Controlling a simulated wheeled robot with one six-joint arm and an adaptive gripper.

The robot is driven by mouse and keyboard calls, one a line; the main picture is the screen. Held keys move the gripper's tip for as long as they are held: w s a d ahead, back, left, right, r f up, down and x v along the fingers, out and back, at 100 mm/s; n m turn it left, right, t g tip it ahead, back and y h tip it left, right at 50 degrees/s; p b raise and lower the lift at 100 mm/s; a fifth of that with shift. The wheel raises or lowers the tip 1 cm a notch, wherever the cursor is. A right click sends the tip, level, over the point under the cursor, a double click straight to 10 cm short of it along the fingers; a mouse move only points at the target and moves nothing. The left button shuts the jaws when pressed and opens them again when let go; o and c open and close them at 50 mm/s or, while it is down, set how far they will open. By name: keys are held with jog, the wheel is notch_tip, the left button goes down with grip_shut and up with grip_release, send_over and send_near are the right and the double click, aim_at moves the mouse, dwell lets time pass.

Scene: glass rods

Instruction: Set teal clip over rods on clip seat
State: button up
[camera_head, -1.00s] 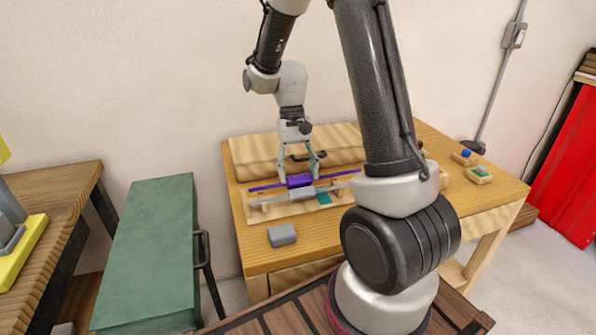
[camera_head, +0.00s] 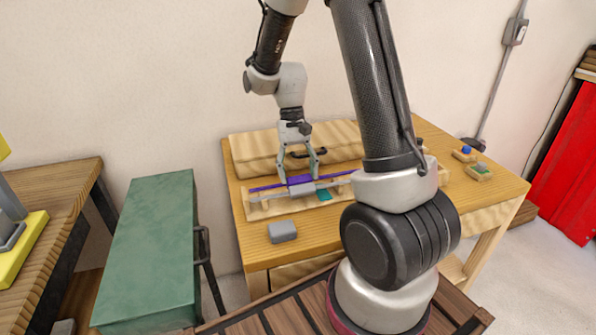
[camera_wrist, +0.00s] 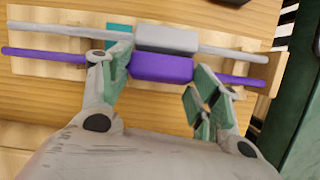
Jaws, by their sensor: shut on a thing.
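The purple rod (camera_wrist: 45,56) has a thick purple middle block (camera_wrist: 160,68); the block also shows in the head view (camera_head: 300,180). My gripper (camera_wrist: 158,82) is shut on the purple rod, with a finger on either side of its block. Beside it lies a grey rod (camera_wrist: 220,49) with a grey middle block (camera_wrist: 168,40). A flat teal patch (camera_head: 324,195) lies under the rods, partly hidden; it may be the clip seat. A small green piece on a wooden block (camera_head: 479,170) stands at the right; I cannot tell if it is the teal clip.
A wooden rack (camera_head: 252,212) holds the rods' ends. A loose grey block (camera_head: 282,232) lies in front of it. A pale wooden case (camera_head: 250,150) stands behind. A blue piece on a block (camera_head: 466,151) is at the right. My arm hides the middle of the table.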

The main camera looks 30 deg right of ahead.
jog(key=shift+f, duration=0.25)
jog(key=o, duration=1.5)
jog(key=shift+o, duration=0.2)
jog(key=a+v, duration=0.1)
jog(key=v, duration=1.1)
jog(key=s+d+r+n+t, duration=0.1)
jog(key=s+r+t, duration=0.3)
jog(key=s, duration=0.6)
jog(key=s+d+r+n+t, duration=0.1)
jog(key=s+r+n+t, duration=0.2)
jog(key=s, duration=0.7)
jog(key=shift+s+d+r+t+h, duration=0.25)
jog(key=shift+d+r+t+h, duration=0.15)
jog(key=shift+r+t, duration=0.45)
